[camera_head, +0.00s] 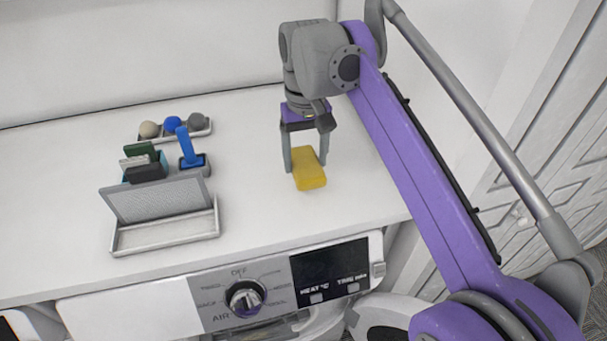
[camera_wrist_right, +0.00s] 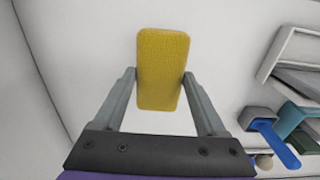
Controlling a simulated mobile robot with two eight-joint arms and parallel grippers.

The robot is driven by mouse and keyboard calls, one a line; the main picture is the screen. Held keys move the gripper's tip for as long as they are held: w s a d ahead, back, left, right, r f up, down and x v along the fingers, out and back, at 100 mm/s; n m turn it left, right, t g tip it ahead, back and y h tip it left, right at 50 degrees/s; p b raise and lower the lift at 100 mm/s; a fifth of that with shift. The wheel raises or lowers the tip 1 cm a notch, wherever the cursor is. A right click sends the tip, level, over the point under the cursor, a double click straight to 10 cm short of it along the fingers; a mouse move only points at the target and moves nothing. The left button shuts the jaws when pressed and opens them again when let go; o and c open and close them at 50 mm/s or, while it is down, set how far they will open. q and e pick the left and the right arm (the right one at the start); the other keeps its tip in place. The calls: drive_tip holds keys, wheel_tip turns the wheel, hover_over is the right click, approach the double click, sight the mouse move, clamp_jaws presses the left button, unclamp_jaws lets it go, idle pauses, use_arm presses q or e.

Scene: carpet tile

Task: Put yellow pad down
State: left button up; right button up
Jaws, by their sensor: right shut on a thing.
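The yellow pad (camera_head: 309,170) is a small rounded block between the fingers of my right gripper (camera_head: 305,160), over the right part of the white counter. In the right wrist view, the yellow pad (camera_wrist_right: 162,65) sits between the two grey fingertips of the right gripper (camera_wrist_right: 161,75), its long side running away from the palm. The right gripper is shut on it. I cannot tell whether the pad touches the counter or is just above it. My left gripper is not in view.
A grey mesh-backed tray (camera_head: 165,232) stands at the counter's front left. Behind it are a holder with dark blocks (camera_head: 145,165), a blue-handled tool (camera_head: 187,148) and a tray with balls (camera_head: 172,125). The white counter (camera_head: 255,215) is clear around the pad. An appliance panel (camera_head: 245,297) lies below its front edge.

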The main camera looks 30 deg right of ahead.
sight(305, 173)
drive_tip(key=shift+w+f+b, duration=0.15)
drive_tip(key=shift+f+b, duration=0.15)
drive_tip(key=shift+f, duration=1.95)
drive_tip(key=shift+f, duration=0.2)
drive_tip(key=o, duration=1.1)
drive_tip(key=shift+o, duration=0.2)
wheel_tip(305, 173, up, 12)
drive_tip(key=shift+r+p, duration=0.2)
drive_tip(key=shift+p, duration=1)
